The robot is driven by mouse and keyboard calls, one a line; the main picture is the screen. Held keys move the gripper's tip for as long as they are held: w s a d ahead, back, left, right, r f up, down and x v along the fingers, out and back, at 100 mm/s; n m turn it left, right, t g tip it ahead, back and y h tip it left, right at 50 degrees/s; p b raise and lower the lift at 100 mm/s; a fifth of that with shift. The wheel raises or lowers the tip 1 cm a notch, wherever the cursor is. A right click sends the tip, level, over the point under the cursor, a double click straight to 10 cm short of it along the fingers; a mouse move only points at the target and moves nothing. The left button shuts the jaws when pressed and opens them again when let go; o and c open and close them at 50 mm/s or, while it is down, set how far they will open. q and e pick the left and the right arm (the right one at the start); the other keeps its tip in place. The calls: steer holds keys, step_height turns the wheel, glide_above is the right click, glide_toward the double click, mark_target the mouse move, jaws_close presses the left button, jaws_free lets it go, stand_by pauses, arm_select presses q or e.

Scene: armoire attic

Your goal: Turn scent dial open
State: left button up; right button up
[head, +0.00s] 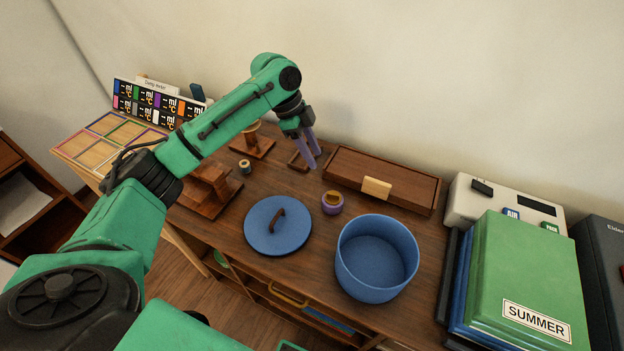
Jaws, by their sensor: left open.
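A small round purple pot (332,204) with a tan-brown top stands on the wooden desk (318,245). It may be the piece with the scent dial, but its markings are too small to read. My left gripper (315,161) comes in from the left, with its two purple fingers pointing down. The fingers are open and empty, apart from the pot, above and behind it in the picture. A small dark block (298,161) lies beside the fingers, partly hidden by them. My right gripper is out of view.
A blue lid (277,227) with a brown handle and an open blue tub (376,262) stand in front of the pot. A long wooden box (385,178) lies behind it. Green and blue storage cases (525,270) crowd the right. Wooden stands (212,188) are at left.

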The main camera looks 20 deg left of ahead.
mark_target(333, 193)
arm_select(q)
steer(key=p+x, duration=0.1)
steer(key=x, duration=1.2)
steer(key=shift+s+f, duration=0.1)
steer(key=shift+s, duration=0.05)
steer(key=shift+d+f, duration=0.15)
steer(key=shift+f, duration=0.1)
jaws_close()
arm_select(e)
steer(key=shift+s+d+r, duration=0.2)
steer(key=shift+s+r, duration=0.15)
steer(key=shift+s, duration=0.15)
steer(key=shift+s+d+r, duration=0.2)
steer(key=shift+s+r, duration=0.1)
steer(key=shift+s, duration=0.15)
